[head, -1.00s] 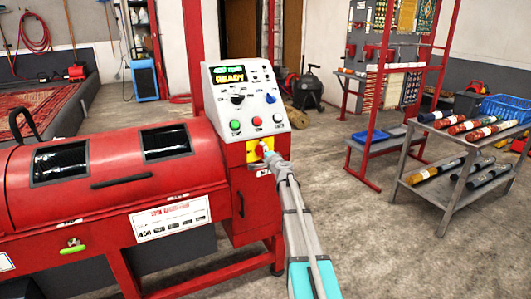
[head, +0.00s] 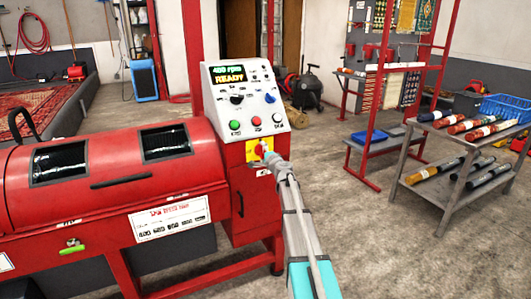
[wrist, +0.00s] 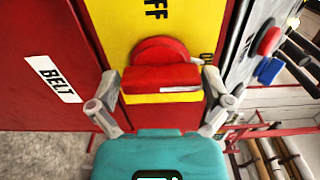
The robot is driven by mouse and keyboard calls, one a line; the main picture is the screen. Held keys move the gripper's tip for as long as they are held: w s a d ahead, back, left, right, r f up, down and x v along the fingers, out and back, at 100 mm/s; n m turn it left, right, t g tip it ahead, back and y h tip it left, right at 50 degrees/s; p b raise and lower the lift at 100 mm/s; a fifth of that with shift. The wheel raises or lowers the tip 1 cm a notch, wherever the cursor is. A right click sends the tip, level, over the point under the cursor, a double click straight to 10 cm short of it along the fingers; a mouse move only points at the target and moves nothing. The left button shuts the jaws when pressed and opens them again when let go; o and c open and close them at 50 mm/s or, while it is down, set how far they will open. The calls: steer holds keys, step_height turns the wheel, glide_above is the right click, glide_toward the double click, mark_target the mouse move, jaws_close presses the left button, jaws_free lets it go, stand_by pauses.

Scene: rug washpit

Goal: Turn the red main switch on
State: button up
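In the head view the switch (head: 257,149) is low on the front of the red machine's control box, partly hidden by my gripper. My gripper (head: 264,151) is at the switch. In the wrist view its two grey fingers (wrist: 160,88) lie on either side of the handle and appear closed against it. I cannot tell from the lettering which position the handle points to.
The control panel (head: 246,100) above has buttons, knobs and a lit display reading "READY". The red machine drum (head: 110,175) fills the left. A grey cart (head: 440,195) with rolled rugs and a red rack (head: 375,120) stand to the right. The floor between is clear.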

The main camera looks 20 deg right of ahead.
steer(key=shift+s, duration=0.1)
steer(key=s, duration=1.2)
steer(key=shift+d, duration=0.25)
steer(key=shift+w, duration=0.1)
steer(key=s+a+f+n+g+y, duration=0.2)
steer(key=s+a+f+n+g, duration=0.15)
steer(key=a, duration=0.45)
steer(key=s+a+f+n+g+y, duration=0.25)
steer(key=s+a+f+n, duration=0.2)
steer(key=a, duration=0.35)
steer(key=s+a+f+n+g+y, duration=0.1)
steer(key=s+a+f+n+g, duration=0.2)
steer(key=a+n, duration=0.35)
steer(key=s+a+f+n+g+h, duration=0.25)
steer(key=s+f+g, duration=0.2)
steer(key=s, duration=0.55)
steer(key=s+a+f+n+g+h, duration=0.1)
steer(key=s+a+f+g+h, duration=0.25)
steer(key=s, duration=0.65)
step_height(320, 180, up, 25)
steer(key=d+g+p, duration=0.1)
steer(key=d+p, duration=0.1)
steer(key=p, duration=2.3)
steer(key=shift+w, duration=0.4)
